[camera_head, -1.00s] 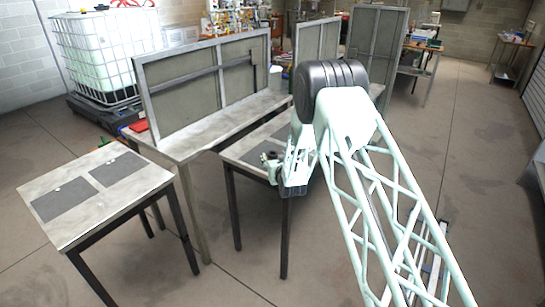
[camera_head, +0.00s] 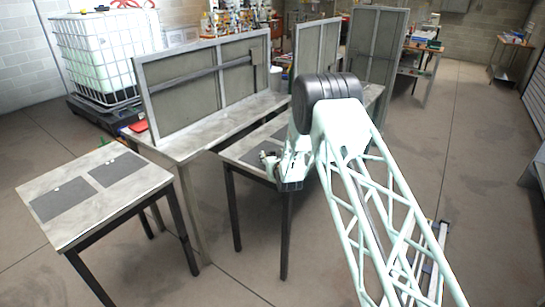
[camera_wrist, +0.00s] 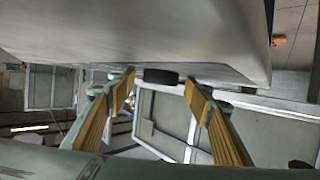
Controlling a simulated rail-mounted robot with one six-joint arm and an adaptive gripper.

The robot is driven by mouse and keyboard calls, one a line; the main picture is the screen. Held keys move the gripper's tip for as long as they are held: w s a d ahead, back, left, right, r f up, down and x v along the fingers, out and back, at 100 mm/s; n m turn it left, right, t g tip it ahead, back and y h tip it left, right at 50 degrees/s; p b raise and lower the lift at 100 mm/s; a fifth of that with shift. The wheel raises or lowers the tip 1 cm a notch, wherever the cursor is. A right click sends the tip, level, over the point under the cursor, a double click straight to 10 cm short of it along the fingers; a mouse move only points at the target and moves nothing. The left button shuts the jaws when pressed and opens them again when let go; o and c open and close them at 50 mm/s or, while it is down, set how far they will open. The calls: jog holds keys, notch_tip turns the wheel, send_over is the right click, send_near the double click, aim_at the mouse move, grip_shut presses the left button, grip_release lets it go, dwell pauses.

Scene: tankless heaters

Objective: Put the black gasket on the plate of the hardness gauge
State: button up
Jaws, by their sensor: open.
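My gripper (camera_wrist: 160,82) is open, its two yellow-padded fingers reaching forward in the wrist view. A short black round piece (camera_wrist: 161,76), which looks like the black gasket, shows between the fingertips against the edge of a pale surface. A gap shows on both sides of it; I cannot tell its depth relative to the fingertips. In the head view my gripper (camera_head: 270,162) is small, over the near end of the middle table (camera_head: 238,150). My own arm hides much of that table. I cannot make out the hardness gauge in either view.
A separate table (camera_head: 120,205) with two dark grey mats stands at the left. A long bench (camera_head: 185,140) with an upright framed panel (camera_head: 205,85) stands behind. More panels (camera_head: 375,50) rise farther back. A caged white tank (camera_head: 105,55) is at the back left. Open floor lies at the right.

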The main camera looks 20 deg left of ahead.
jog(key=shift+c, duration=0.2)
jog(key=c, duration=1)
jog(key=shift+o, duration=0.2)
jog(key=shift+r, duration=0.1)
jog(key=shift+r+p, duration=0.35)
jog(key=shift+r, duration=1.1)
jog(key=shift+d+r, duration=0.2)
jog(key=shift+r, duration=0.1)
jog(key=s+d, duration=0.1)
jog(key=d, duration=0.4)
jog(key=s+d+r+p, duration=0.1)
jog(key=d, duration=0.4)
jog(key=s+d, duration=0.2)
jog(key=d, duration=0.3)
jog(key=shift+r+p, duration=0.15)
jog(key=shift+p, duration=0.2)
